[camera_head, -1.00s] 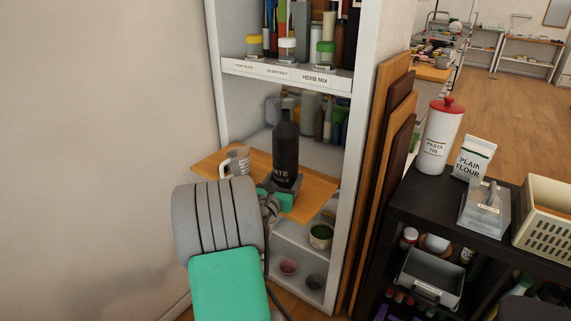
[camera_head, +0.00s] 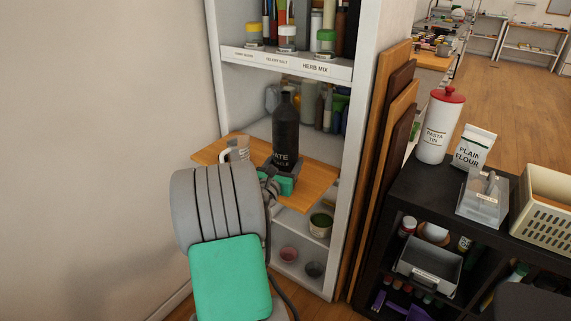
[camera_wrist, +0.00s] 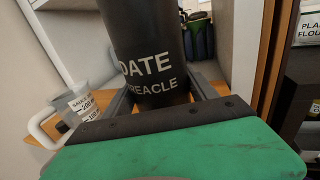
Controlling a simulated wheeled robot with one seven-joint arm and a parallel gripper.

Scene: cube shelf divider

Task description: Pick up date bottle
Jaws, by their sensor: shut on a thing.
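The date bottle (camera_head: 285,135) is a tall black bottle with pale lettering, "DATE" and "TREACLE" in the wrist view (camera_wrist: 147,45). It stands upright over the wooden shelf board (camera_head: 312,180) in the white shelf unit. My gripper (camera_head: 283,178) is at the bottle's lower part. In the wrist view its two grey fingers (camera_wrist: 160,97) lie on either side of the bottle, shut on it. The bottle's base is hidden behind my gripper, so I cannot tell whether it touches the board.
A measuring jug (camera_head: 238,148) stands on the board, left of the bottle. Labelled jars (camera_head: 287,40) stand on the shelf above. The unit's right side panel (camera_head: 352,170) and leaning wooden boards (camera_head: 385,150) are to the right. Small bowls (camera_head: 320,223) sit below.

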